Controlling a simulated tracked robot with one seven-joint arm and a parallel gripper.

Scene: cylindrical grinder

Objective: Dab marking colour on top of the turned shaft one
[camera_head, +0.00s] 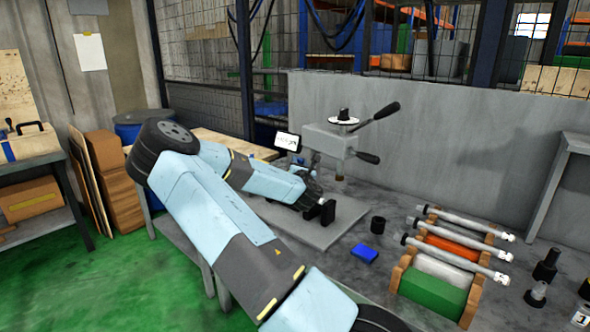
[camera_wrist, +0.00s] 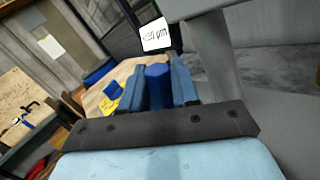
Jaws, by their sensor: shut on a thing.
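I cannot tell which is shaft one. My gripper (camera_head: 312,190) is over the machine's plate, left of the rack and well apart from the shafts. The wrist view shows my gripper (camera_wrist: 157,72) with its two blue fingers closed on a darker blue, faceted piece (camera_wrist: 157,92). Its lower end is hidden. Marking colour on the shafts cannot be made out.
The machine's head with black-knobbed levers (camera_head: 330,140) stands behind my gripper, above a grey plate (camera_head: 345,217). Dark bottles (camera_head: 545,265) stand at right. A grey wall (camera_head: 440,130) closes the back.

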